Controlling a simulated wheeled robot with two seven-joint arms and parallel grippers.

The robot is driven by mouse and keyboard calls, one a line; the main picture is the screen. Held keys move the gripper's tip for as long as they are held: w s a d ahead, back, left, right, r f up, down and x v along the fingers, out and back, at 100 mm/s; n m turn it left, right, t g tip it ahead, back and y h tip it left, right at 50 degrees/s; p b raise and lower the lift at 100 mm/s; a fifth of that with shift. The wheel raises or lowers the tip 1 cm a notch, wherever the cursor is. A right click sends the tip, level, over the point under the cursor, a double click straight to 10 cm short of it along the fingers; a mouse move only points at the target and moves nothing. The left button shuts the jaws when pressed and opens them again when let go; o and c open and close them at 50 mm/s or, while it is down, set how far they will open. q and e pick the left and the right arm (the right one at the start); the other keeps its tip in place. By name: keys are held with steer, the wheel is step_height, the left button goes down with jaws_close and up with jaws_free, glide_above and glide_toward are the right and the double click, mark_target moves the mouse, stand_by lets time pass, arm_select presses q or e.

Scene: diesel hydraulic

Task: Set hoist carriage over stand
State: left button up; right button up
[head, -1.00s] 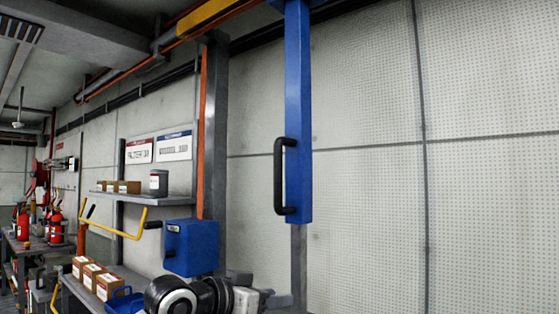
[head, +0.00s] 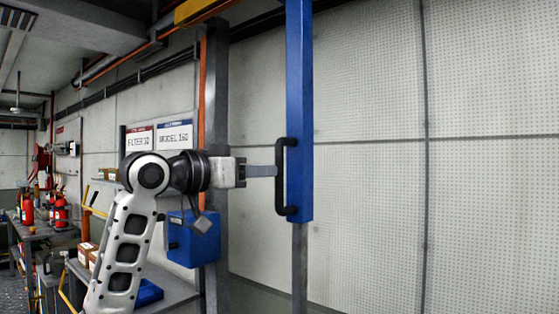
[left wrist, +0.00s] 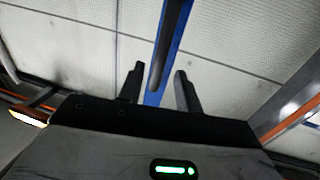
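The hoist carriage shows as a blue vertical post (head: 299,100) with a black handle (head: 281,178) on its left side. It hangs from above, and its top is cut off. My left gripper (head: 275,171) reaches in from the left, level with the handle's middle. In the left wrist view, the two fingers of my left gripper (left wrist: 160,84) stand apart. The black handle (left wrist: 172,40) lies between them with gaps visible, the blue post behind it. Whether a finger touches the handle I cannot tell. No stand can be made out. My right gripper is not in view.
A grey column (head: 216,110) with a blue box (head: 193,239) stands left of the carriage. Shelves with cartons (head: 87,252) and a bench with red extinguishers (head: 61,212) lie further left. The wall right of the post is bare.

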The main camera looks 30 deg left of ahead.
mark_target(279, 204)
arm_select(q)
steer(key=p+x, duration=0.1)
steer(key=x, duration=0.4)
steer(key=shift+w+d, duration=0.1)
steer(key=shift+w, duration=0.3)
jaws_close()
